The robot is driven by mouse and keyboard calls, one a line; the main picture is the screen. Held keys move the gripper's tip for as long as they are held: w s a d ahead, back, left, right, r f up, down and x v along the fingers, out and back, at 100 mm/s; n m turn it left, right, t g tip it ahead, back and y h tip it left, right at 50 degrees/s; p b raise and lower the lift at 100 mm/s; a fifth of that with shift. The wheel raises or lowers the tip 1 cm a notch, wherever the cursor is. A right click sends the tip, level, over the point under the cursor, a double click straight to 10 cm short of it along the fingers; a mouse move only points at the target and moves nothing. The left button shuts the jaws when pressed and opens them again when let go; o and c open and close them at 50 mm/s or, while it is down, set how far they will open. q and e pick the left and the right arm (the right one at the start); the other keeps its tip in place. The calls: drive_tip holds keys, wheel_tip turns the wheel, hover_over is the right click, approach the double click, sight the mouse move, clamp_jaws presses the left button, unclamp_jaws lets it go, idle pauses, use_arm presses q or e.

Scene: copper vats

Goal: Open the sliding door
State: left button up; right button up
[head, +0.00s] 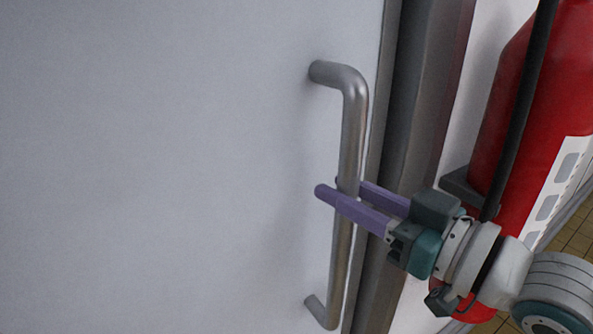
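The sliding door (170,170) is a broad pale grey panel that fills the left and middle of the head view. A long metal bar handle (353,135) with bent ends is fixed near its right edge, slightly tilted in the picture. My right gripper (330,187) reaches in from the lower right with two purple fingers around the bar, near its middle. One finger crosses in front of the bar and the other passes behind it. Whether both fingers press on the bar cannot be told. My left gripper is not in view.
A dark grey vertical frame (417,110) runs beside the door's right edge. A red fire extinguisher (555,95) with a black hose hangs to the right, close to my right gripper and wrist. Tiled floor (578,240) shows at the far right.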

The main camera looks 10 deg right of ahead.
clamp_jaws()
idle(0.9)
